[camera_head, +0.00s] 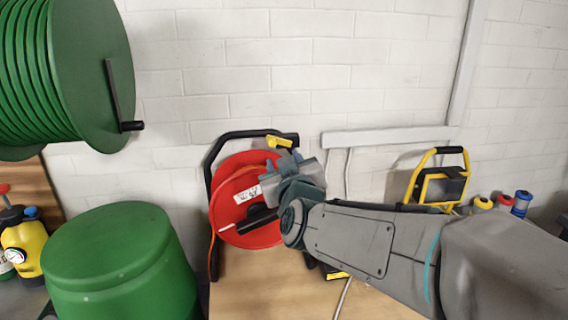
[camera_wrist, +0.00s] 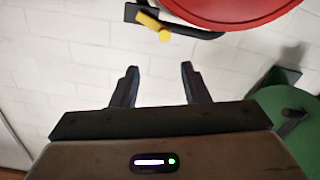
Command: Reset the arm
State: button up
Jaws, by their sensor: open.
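My arm reaches in from the right in the head view, and its wrist end is in front of the red cable reel (camera_head: 230,190). The fingers are not clear there. In the wrist view my gripper (camera_wrist: 159,82) is open, with its two dark fingers apart and nothing between them. White brick wall shows behind the fingers. The red reel (camera_wrist: 235,8) is at the top of the wrist view, beyond the fingertips, with its black frame and a yellow part (camera_wrist: 155,25) beside it.
A wooden bench top (camera_head: 265,285) is below my arm. A large green reel (camera_head: 75,70) and a green drum (camera_head: 120,260) stand at left, near a yellow sprayer (camera_head: 22,250). A yellow work light (camera_head: 440,185) and several small canisters (camera_head: 522,203) are at right.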

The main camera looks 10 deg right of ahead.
jog(key=shift+f, duration=0.1)
jog(key=s+d+f+m+g+p, duration=0.1)
jog(key=s+d+f+g, duration=0.1)
jog(key=s+f+g, duration=0.5)
jog(key=s+d+f+m+g, duration=0.2)
jog(key=s+f+g, duration=0.6)
jog(key=s+f, duration=0.3)
jog(key=s, duration=0.4)
jog(key=shift+s+f+m+p, duration=0.15)
jog(key=shift+s+m+p, duration=0.1)
jog(key=shift+m+p, duration=0.1)
jog(key=shift+c, duration=0.5)
jog(key=shift+a, duration=0.1)
